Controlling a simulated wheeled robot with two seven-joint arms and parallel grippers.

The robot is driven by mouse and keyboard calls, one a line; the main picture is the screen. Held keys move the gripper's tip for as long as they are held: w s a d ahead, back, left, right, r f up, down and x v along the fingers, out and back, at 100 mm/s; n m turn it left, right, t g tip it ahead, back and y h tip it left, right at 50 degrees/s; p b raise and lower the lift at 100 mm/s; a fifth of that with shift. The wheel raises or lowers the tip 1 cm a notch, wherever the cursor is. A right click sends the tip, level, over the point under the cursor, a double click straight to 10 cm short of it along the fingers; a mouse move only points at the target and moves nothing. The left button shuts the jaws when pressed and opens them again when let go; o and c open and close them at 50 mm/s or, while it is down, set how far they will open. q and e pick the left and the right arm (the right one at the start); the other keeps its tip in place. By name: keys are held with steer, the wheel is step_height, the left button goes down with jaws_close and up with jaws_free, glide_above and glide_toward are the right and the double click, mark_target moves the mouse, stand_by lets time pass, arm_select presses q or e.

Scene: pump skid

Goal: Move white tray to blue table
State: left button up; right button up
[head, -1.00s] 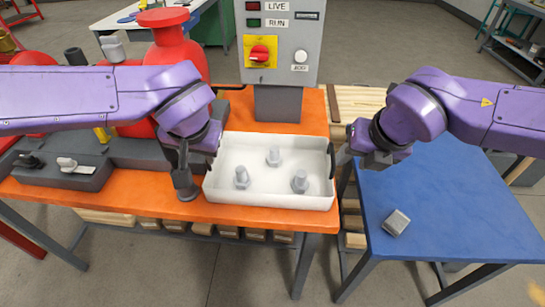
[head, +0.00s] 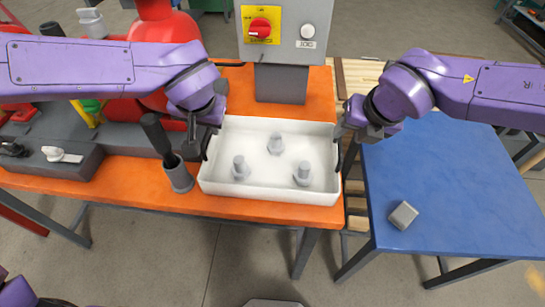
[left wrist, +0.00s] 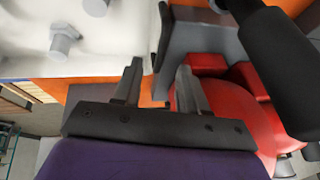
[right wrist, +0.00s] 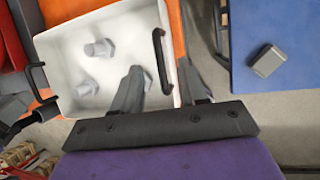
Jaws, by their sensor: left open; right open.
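My left gripper (head: 205,143) is open at the tray's left side, fingertips just short of that handle. My right gripper (head: 341,150) is open at the right side, its fingers close to the right handle. The blue table (head: 455,200) stands to the right, lower than the orange one.
A grey block (head: 403,215) lies on the blue table near its left front. A dark cup with a black-handled tool (head: 178,177) stands just left of the tray. A grey control box (head: 283,45) rises behind the tray. A gap separates the two tables.

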mark_target(207, 132)
arm_select(q)
steer(key=x, duration=0.6)
steer(key=shift+w+a+f, duration=0.1)
steer(key=shift+w+f, duration=0.05)
steer(key=shift+f, duration=0.15)
arm_select(e)
steer(key=x, duration=0.6)
steer(key=shift+w+f, duration=0.15)
steer(key=shift+f, duration=0.15)
arm_select(q)
steer(key=shift+c, duration=0.2)
arm_select(e)
steer(key=shift+c, duration=0.2)
arm_select(q)
jaws_close()
arm_select(e)
jaws_close()
arm_select(q)
steer(key=shift+r, duration=0.1)
arm_select(e)
steer(key=shift+r, duration=0.1)
